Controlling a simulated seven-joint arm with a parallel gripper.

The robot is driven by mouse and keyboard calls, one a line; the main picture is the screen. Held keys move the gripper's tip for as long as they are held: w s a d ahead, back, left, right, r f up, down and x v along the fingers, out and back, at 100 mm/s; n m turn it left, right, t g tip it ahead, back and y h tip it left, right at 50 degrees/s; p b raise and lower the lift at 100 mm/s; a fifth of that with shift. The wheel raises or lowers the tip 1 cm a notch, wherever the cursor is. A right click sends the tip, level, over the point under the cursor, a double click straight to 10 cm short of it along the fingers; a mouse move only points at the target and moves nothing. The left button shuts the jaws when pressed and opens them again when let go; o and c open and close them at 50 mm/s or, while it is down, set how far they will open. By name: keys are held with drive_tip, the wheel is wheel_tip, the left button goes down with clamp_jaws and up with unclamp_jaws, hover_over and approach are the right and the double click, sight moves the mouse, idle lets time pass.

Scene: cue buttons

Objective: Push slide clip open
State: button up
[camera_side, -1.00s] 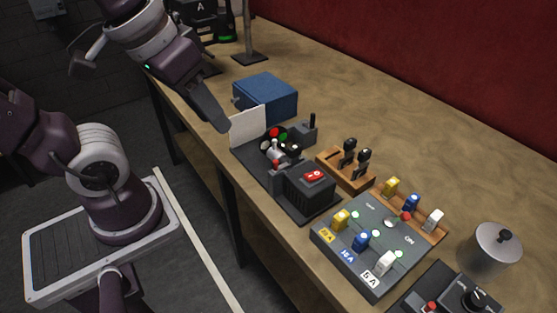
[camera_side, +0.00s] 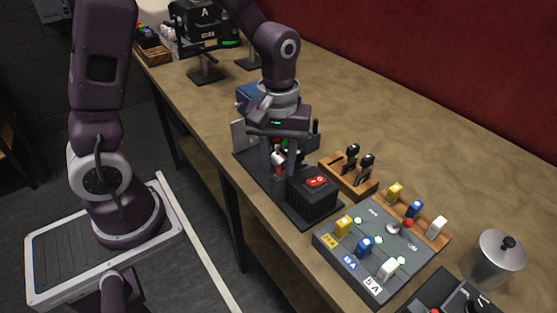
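My gripper (camera_side: 277,160) points down over the left part of a dark base plate (camera_side: 313,219) on the bench. Its fingers hide most of the small parts there, and I cannot tell whether they touch anything or how far apart they are. A small red and white part (camera_side: 277,157) shows by the fingers. A black box with a red switch (camera_side: 316,182) stands on the right end of the plate. A pale upright panel (camera_side: 238,136) stands at its left end. I cannot make out a slide clip for certain.
A wooden block with black-handled pieces (camera_side: 350,176) stands right of the plate. A grey panel (camera_side: 337,251) with coloured fuses and a metal pot (camera_side: 495,259) are farther right. A blue box (camera_side: 246,92) is partly hidden behind my arm. The bench's back right is clear.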

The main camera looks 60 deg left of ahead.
clamp_jaws()
idle(1.4)
